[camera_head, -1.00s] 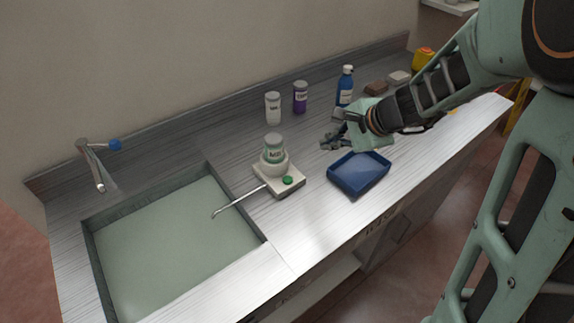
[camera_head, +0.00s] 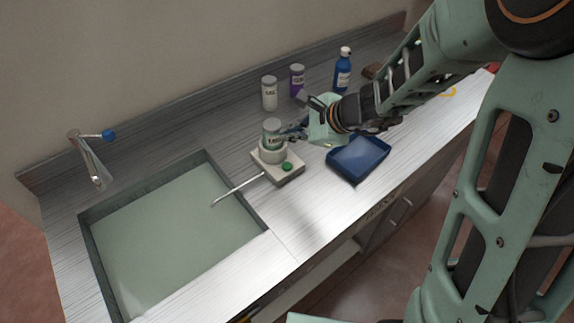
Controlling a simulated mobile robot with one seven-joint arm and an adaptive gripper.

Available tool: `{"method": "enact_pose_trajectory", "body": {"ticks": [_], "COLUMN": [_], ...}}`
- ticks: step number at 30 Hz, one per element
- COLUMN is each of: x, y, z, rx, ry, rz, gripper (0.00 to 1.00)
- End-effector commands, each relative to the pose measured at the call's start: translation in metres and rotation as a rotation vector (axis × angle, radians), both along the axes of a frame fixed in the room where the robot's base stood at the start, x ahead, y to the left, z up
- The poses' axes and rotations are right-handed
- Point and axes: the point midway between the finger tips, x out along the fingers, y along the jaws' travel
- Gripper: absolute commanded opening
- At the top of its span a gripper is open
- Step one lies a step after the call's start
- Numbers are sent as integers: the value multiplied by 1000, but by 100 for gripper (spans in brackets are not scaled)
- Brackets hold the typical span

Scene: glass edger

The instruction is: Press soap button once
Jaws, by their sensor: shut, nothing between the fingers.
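The soap dispenser (camera_head: 285,178) is a cream base on the metal counter beside the sink, with a bottle (camera_head: 272,134) set upright in its round holder. Its green button (camera_head: 287,167) is on top at the front right corner. A thin spout reaches left over the sink (camera_head: 165,240). My gripper (camera_head: 286,134) is shut and empty, just right of the bottle and above and behind the button. I cannot tell whether its fingertips touch the bottle.
A blue tray (camera_head: 357,162) lies right of the dispenser, close to my wrist. A white bottle (camera_head: 269,93), a purple bottle (camera_head: 297,80) and a blue bottle (camera_head: 343,70) stand at the back. A tap (camera_head: 88,160) rises behind the sink. The counter in front is clear.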

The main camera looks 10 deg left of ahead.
Motion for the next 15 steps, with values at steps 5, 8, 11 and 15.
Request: {"method": "enact_pose_trajectory", "body": {"ticks": [5, 8, 11, 15], "x": [0, 0, 0, 0], "y": [0, 0, 0, 0], "z": [-23, -37, -52, -70], "rx": [-1, 0, -1, 0], "ry": [2, 2, 2, -1], "rz": [1, 0, 1, 1], "gripper": [0, 0, 0, 0]}}
